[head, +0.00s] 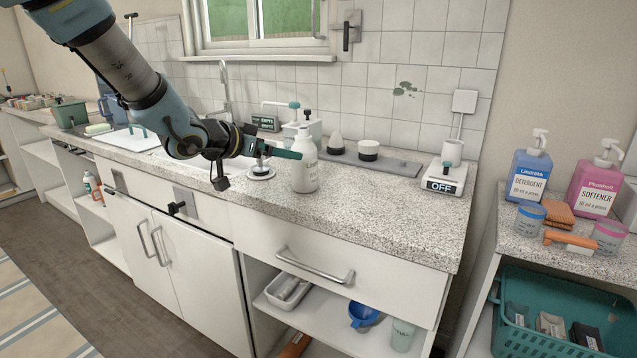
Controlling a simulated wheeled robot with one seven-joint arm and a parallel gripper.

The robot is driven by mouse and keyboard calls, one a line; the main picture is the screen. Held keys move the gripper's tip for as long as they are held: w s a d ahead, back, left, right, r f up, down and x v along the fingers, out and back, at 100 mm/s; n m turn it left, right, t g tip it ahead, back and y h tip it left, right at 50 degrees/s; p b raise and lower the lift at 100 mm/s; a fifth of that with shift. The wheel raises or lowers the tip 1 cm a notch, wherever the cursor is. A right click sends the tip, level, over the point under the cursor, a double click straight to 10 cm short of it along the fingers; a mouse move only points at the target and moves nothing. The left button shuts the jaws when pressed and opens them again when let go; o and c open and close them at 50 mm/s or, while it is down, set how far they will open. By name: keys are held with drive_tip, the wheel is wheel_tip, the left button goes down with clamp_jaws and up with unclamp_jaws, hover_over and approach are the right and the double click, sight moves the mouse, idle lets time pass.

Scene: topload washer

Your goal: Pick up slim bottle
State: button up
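A white bottle (304,167) with a narrow neck stands upright on the speckled counter, just right of the sink; I take it for the slim bottle. My gripper (285,153) reaches in from the upper left. One teal finger points right, and its tip is in front of or beside the upper part of the bottle. I cannot tell whether it touches. The other finger is not clear, so the opening between the fingers cannot be judged.
A small round dish (262,172) sits left of the bottle. A grey tray (400,167) with small white containers lies behind it. A scale (444,178) reading OFF stands to the right. The front right counter is clear. Detergent (529,172) and softener (594,186) bottles stand on another counter.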

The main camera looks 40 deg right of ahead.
sight(312, 156)
drive_tip(key=x, duration=0.2)
drive_tip(key=s+x, duration=0.1)
drive_tip(key=x, duration=0.2)
drive_tip(key=shift+r, duration=0.15)
drive_tip(key=shift+p+x, duration=0.8)
drive_tip(key=shift+x, duration=2.35)
drive_tip(key=shift+s, duration=0.15)
clamp_jaws()
